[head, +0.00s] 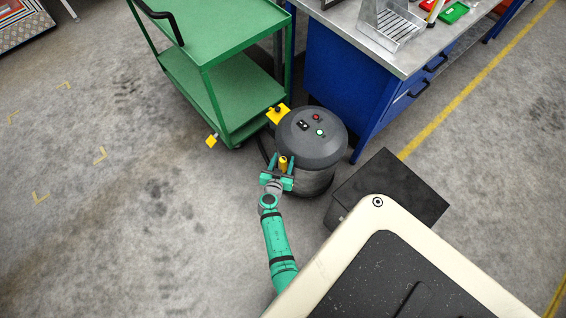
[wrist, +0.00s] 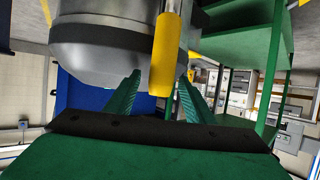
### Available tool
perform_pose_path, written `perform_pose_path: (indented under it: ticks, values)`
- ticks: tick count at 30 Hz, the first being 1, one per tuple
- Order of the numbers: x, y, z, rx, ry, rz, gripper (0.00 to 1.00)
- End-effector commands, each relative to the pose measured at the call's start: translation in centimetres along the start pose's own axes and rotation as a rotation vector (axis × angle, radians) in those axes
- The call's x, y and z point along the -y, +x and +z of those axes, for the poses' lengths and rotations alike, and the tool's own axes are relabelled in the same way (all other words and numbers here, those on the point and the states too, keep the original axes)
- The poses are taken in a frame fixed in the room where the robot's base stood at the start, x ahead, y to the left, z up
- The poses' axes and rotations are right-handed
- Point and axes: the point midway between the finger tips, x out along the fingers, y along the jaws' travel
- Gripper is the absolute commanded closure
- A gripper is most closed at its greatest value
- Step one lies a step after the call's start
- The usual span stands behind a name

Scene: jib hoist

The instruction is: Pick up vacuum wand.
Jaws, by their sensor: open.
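The vacuum wand (head: 283,161) shows as a short yellow grip at the near left side of a grey drum-shaped vacuum (head: 313,137). In the wrist view the yellow wand (wrist: 165,55) hangs into the picture from the top, in front of the pale drum (wrist: 105,45). My gripper (head: 283,159) is open at the vacuum's side. In the wrist view the wand's end lies between the two green fingers of my gripper (wrist: 160,76), with a visible gap on each side. The wand's other end is out of sight.
A green cart (head: 225,85) stands behind left of the vacuum, with yellow parts near its wheels. A blue workbench (head: 345,75) with a metal top stands behind right. A black box (head: 400,190) lies at right. The floor at left is clear.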

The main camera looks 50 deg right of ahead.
Motion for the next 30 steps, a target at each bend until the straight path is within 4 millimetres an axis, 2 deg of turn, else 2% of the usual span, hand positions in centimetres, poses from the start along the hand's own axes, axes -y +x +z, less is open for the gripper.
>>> perform_pose_path:
  ticks: [1, 2, 6, 7, 8, 20, 26, 30]
  values:
    - [0.0, 0.0, 0.0, 0.000, 0.000, 0.000, 0.51]
    - [0.0, 0.0, 0.0, 0.000, 0.000, 0.000, 0.56]
    - [0.0, 0.0, 0.0, 0.000, 0.000, 0.000, 0.90]
    - [0.0, 0.0, 0.0, 0.000, 0.000, 0.000, 0.97]
    - [0.0, 0.0, 0.0, 0.000, 0.000, 0.000, 1.00]
    - [0.0, -0.1, -0.3, -0.001, 0.002, 0.000, 1.00]
    - [0.0, -0.6, -1.4, -0.003, 0.003, 0.000, 1.00]
    - [0.1, -1.2, -3.0, -0.004, 0.004, -0.001, 1.00]
